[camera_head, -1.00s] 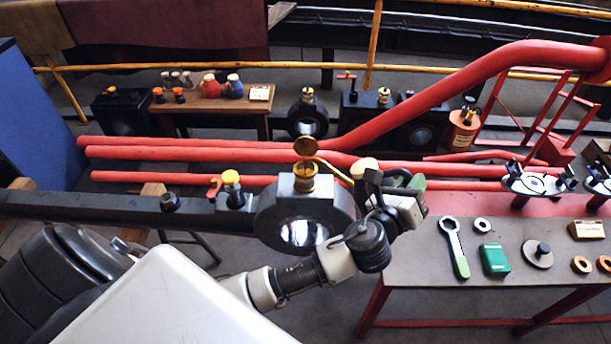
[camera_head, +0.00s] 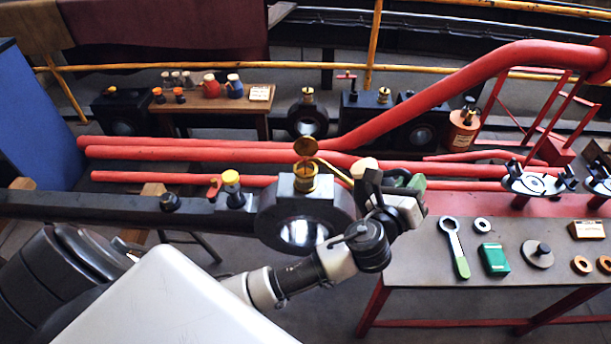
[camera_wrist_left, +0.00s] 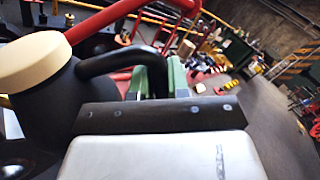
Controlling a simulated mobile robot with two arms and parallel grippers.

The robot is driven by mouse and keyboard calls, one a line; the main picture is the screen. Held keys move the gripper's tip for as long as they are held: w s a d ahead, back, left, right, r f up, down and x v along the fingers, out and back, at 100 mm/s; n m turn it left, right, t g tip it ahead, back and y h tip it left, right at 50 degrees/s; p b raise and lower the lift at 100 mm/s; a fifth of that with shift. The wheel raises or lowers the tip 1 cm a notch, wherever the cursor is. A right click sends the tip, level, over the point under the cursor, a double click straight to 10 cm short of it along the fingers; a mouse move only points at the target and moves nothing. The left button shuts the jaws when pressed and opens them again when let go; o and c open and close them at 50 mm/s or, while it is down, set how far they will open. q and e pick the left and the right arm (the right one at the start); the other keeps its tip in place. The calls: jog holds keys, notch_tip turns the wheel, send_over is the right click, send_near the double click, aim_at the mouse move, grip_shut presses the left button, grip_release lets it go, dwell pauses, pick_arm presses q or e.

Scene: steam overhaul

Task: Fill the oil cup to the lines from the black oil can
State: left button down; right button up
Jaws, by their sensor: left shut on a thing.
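The brass oil cup (camera_head: 306,184) stands on top of a black ring-shaped bearing, with its round lid (camera_head: 306,146) swung up. My left gripper (camera_head: 404,184) is to the right of the cup, shut on the black oil can's handle (camera_wrist_left: 115,62). The can's cream cap (camera_head: 364,167) and brass spout (camera_head: 338,174) show in the head view. The spout points left, its tip at the cup's mouth. In the left wrist view, the can's black body (camera_wrist_left: 48,112) is at the left. The oil level, cup lines and any flow are too small to see. My right gripper is out of view.
A yellow-topped fitting (camera_head: 231,188) and a small red valve (camera_head: 214,186) sit left of the cup. Red pipes (camera_head: 240,150) run close behind. A grey bench (camera_head: 420,262) at right holds a spanner (camera_head: 454,246), green box (camera_head: 494,259) and several small parts.

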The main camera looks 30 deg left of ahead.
pick_arm(q)
jog(key=f+m, duration=0.2)
jog(key=f, duration=0.1)
jog(key=f+m+b, duration=0.1)
jog(key=f, duration=0.1)
jog(key=shift+d+f+g, duration=0.1)
jog(key=shift+d+g, duration=0.2)
jog(key=shift+d, duration=0.1)
jog(key=f+m, duration=0.2)
jog(key=f, duration=0.1)
jog(key=a+f+m, duration=0.1)
jog(key=f+m, duration=0.1)
jog(key=shift+a+f+g+h+p, duration=0.1)
jog(key=shift+g+h+p, duration=0.2)
jog(key=shift+s, duration=0.1)
jog(key=s+d+r+p, duration=0.3)
jog(key=s+d+p, duration=0.1)
jog(key=s, duration=0.4)
jog(key=shift+s+d, duration=0.25)
jog(key=shift+d, duration=0.35)
